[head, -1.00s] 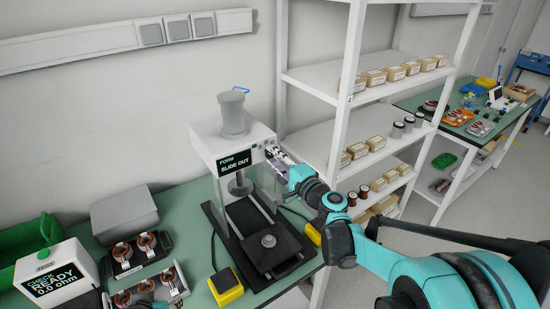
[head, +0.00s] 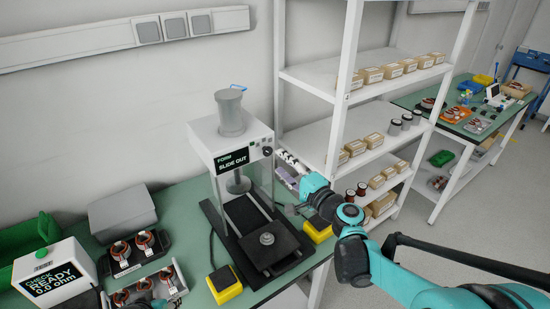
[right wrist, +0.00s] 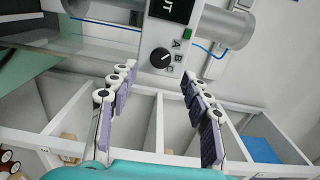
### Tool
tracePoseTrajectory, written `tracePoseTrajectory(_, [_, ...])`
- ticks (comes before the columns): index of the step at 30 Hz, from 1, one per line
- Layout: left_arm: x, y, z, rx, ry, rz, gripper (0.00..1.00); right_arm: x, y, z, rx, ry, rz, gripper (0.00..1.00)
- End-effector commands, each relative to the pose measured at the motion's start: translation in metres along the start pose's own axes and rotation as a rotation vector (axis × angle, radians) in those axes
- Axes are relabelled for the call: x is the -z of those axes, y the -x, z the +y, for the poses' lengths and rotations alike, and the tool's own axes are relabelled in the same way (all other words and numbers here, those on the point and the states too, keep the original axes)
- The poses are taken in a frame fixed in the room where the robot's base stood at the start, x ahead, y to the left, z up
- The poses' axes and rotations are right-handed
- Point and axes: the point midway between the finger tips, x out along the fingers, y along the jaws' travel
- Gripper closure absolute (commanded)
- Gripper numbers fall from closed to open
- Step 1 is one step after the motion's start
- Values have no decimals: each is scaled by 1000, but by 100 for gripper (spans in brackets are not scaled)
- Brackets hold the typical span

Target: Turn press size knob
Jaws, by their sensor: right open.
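The press (head: 203,145) stands on the green bench with "SLIDE OUT" on its display. Its black size knob (right wrist: 160,55), marked A, B and C, shows in the right wrist view; its white pointer line is turned toward the letters. In the head view the knob (head: 267,151) is a small dark spot on the press's right side. My right gripper (head: 287,164) is open and empty, just right of the press. In the right wrist view its fingers (right wrist: 158,75) stand spread either side of the knob and apart from it. My left gripper is not clearly seen.
A white shelf (head: 325,84) with boxes and spools stands close right of my right gripper. Yellow blocks (head: 224,284) flank the press's slide. A check box (head: 52,275) reading "READY 0.0 ohm" and stators (head: 130,247) occupy the left of the bench.

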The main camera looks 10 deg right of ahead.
Motion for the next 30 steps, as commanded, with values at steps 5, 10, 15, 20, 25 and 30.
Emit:
tracePoseTrajectory(5, [0,0,0,0,0,0,60,1,38,0,0,0,3,52])
tracePoseTrajectory(10, [0,0,0,0,0,0,60,1,59,0,0,1,2,52])
tracePoseTrajectory(15, [0,0,0,0,0,0,60,0,66,0,0,1,0,52])
tracePoseTrajectory(20, [0,0,0,0,0,0,60,0,65,0,0,1,-1,52])
tracePoseTrajectory(25, [0,0,0,0,0,0,60,0,65,0,0,1,0,52])
tracePoseTrajectory(30, [0,0,0,0,0,0,60,-14,67,6,-44,51,-27,52])
